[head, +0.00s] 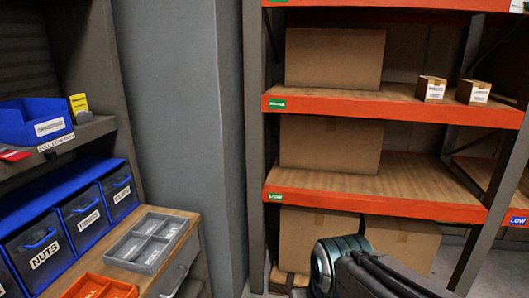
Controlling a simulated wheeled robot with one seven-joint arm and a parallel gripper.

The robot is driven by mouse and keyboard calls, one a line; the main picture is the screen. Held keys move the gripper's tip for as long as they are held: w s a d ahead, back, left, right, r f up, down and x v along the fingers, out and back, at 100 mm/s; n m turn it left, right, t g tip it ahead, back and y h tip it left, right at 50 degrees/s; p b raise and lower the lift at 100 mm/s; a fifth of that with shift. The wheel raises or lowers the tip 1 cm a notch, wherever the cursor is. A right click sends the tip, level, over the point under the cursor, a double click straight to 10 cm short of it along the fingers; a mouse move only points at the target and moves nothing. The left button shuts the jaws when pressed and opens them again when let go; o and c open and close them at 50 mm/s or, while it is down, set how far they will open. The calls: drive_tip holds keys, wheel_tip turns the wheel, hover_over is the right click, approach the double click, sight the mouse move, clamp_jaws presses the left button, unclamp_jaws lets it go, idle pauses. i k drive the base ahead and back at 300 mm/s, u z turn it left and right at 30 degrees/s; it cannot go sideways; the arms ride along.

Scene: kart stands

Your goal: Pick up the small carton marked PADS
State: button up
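Two small brown cartons with white labels stand on the upper orange-edged shelf at the right: the left one (432,89) and the right one (473,93). They are close together with a narrow gap, near the shelf's front edge. The print on both labels is too small to read surely, so I cannot tell which, if either, is marked PADS. Part of my arm shows at the bottom, below and left of the cartons. My gripper is not in view.
Big brown boxes (334,58) fill the left of the rack's shelves. The middle shelf (425,182) is bare at right. A grey upright stands right of the cartons. At left are blue drawers (83,216), a blue bin (36,121) and a grey tray (126,248).

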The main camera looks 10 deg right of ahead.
sight(429, 89)
drive_tip(key=z, duration=0.25)
drive_tip(key=i, duration=1.55)
drive_tip(key=z, duration=1.3)
drive_tip(key=i, duration=1.1)
drive_tip(key=z, duration=0.65)
